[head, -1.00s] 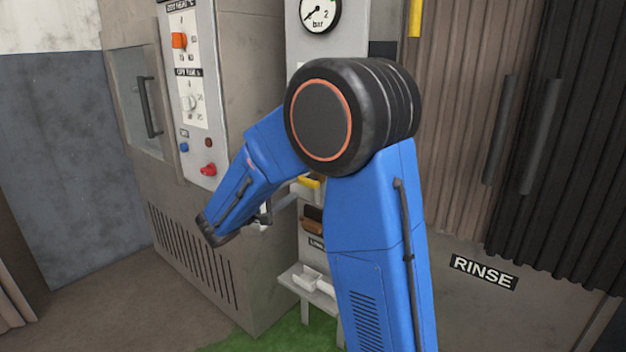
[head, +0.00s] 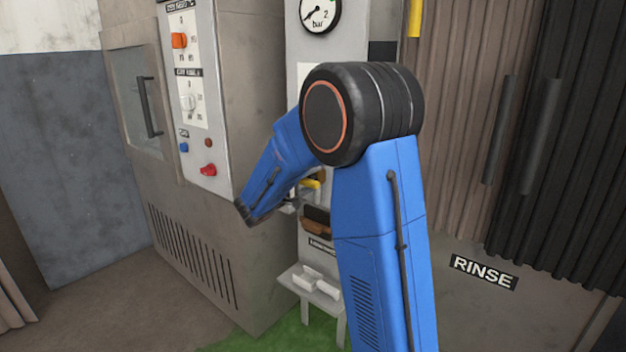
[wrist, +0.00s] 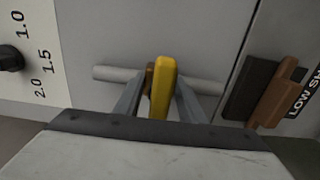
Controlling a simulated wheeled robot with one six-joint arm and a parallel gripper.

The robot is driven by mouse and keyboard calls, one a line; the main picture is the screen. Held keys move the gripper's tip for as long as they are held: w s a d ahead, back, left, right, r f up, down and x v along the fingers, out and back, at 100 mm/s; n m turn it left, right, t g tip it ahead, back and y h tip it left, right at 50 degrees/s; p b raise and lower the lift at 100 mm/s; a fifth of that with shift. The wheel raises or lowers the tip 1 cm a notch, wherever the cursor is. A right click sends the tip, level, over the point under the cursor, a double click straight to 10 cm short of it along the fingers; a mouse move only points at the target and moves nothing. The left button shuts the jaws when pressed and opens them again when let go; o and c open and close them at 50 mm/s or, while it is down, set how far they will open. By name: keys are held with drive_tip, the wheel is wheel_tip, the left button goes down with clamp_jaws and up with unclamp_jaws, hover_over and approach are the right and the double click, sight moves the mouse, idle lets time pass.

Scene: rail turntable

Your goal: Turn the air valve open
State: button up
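The air valve's yellow handle (wrist: 163,85) stands in front of a grey horizontal pipe (wrist: 205,86) in the wrist view. A brown part shows just left of it. The handle (head: 311,184) is partly visible in the head view, beside my arm. My gripper (wrist: 161,88) has one grey finger on each side of the handle. The fingers are apart, with gaps beside the handle's lower part; contact at the tips is not clear. In the head view my gripper (head: 287,208) is small and partly hidden.
A pressure gauge (head: 319,13) is above, its needle pointing lower left. A black and brown block (wrist: 270,95) is close on the right in the wrist view, with a black knob (wrist: 10,58) left. A low bench (head: 318,292) holds white blocks. The cabinet (head: 222,245) stands left.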

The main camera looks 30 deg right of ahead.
drive_tip(key=c, duration=0.9)
drive_tip(key=shift+o, duration=0.3)
drive_tip(key=n, duration=0.4)
drive_tip(key=shift+n, duration=0.4)
drive_tip(key=n, duration=0.4)
drive_tip(key=shift+n, duration=0.3)
drive_tip(key=n, duration=0.4)
drive_tip(key=shift+f, duration=0.1)
drive_tip(key=shift+n, duration=2.3)
